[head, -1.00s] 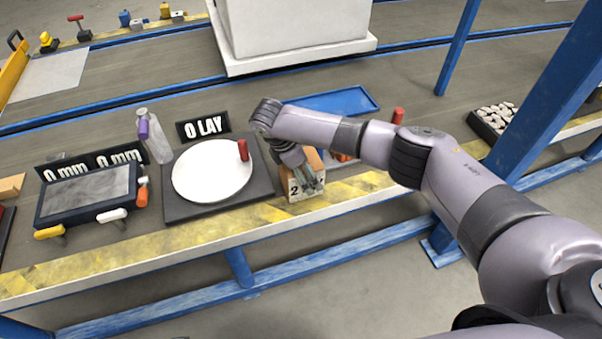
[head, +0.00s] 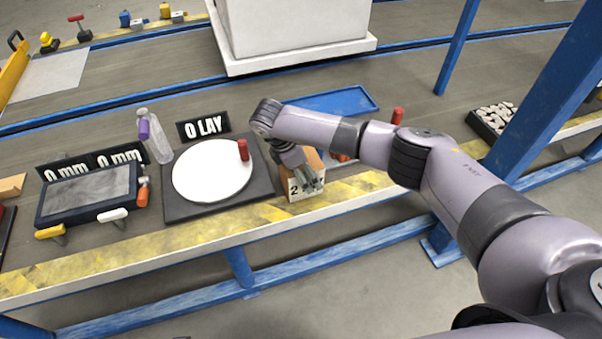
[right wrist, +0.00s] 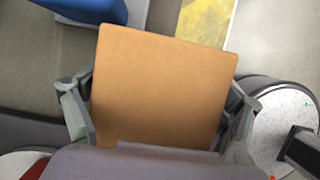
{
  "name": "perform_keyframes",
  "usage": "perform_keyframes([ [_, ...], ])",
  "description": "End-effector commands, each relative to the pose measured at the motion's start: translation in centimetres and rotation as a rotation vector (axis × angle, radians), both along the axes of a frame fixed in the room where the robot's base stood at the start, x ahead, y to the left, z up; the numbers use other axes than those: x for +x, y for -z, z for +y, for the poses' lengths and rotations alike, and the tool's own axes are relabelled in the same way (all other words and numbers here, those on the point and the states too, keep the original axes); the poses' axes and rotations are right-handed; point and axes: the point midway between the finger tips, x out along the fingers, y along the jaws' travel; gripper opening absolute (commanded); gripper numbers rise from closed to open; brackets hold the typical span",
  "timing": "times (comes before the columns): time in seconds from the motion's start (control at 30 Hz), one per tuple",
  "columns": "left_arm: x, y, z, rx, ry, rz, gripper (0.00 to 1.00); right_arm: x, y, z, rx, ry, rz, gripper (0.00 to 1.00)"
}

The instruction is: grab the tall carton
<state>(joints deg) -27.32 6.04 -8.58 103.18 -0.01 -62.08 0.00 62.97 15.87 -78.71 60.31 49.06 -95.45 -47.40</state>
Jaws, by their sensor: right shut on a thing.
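The tall carton is a tan box (head: 294,193) with a pale label reading 2. It stands near the front edge of the bench, just right of the round white plate, partly hidden by my right arm. My right gripper (head: 312,182) is at the carton, shut on it. In the right wrist view the carton's flat tan top (right wrist: 162,88) fills the space between the two fingers of the right gripper (right wrist: 158,112), one on each side. My left gripper is not in view.
A round white plate (head: 207,176) with a red-handled piece (head: 243,150) sits left of the carton. A blue tray (head: 345,100) lies behind my arm. A blue post (head: 545,100) rises at the right.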

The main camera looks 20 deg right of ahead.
Motion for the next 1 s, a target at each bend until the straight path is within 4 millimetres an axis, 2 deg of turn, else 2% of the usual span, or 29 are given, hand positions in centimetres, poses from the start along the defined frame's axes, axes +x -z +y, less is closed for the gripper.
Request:
perform_keyframes([
  [0.07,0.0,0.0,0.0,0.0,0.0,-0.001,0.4,0.0,0.1,0.0,0.0,0.001,-0.001,0.71],
  [0.5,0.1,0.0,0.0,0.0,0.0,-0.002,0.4,0.0,0.2,0.0,0.0,0.001,0.0,0.42],
  [0.9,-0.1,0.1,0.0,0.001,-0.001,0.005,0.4,0.0,0.2,-0.1,-0.001,0.002,0.0,0.41],
  [1.0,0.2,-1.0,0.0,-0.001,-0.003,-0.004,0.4,0.0,0.0,-0.1,-0.001,0.003,0.0,0.4],
])
